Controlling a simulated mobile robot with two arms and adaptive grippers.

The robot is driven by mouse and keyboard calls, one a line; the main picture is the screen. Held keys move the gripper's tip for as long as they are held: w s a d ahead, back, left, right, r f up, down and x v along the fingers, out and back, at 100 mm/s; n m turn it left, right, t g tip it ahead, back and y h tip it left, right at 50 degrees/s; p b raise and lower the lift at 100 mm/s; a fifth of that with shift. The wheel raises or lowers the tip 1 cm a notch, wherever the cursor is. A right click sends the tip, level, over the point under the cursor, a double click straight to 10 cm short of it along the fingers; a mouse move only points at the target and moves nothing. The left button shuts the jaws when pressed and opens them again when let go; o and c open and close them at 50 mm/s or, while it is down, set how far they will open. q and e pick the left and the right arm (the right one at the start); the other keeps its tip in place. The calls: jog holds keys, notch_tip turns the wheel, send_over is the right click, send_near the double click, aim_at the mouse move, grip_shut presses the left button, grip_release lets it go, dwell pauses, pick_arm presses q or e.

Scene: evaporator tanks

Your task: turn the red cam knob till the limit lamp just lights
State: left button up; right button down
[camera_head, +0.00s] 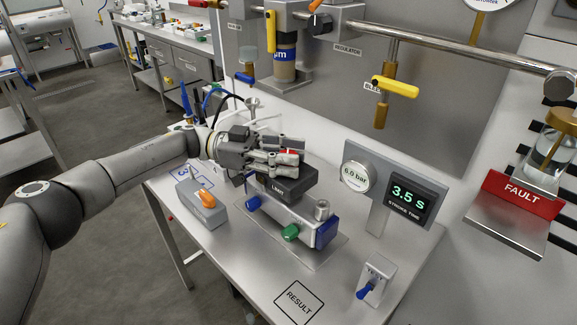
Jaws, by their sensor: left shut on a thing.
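My left gripper (297,151) reaches in from the left over the black box (284,187), whose label seems to read LIMIT. Its fingers are shut on the red cam knob (292,152). Only a small red patch of the knob shows between the fingers, so its angle cannot be read. I cannot make out a lit limit lamp on the box; its upper side is partly hidden by the gripper. My right gripper is not in view.
The box sits on a silver actuator (270,212) with blue and green fittings. A display panel (405,199) reads 3.5 S beside a 6.0 bar gauge (355,177). A blue-levered switch (367,290) stands front right. The RESULT square (299,299) is empty.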

pick_arm(q)
jog(key=shift+r+g+b, duration=0.1)
jog(key=shift+g+b, duration=0.2)
dwell(0.4)
jog(key=o, duration=1)
jog(key=shift+o, duration=0.2)
jog(key=v, duration=0.7)
jog(key=shift+a, duration=0.2)
jog(key=shift+w, duration=0.1)
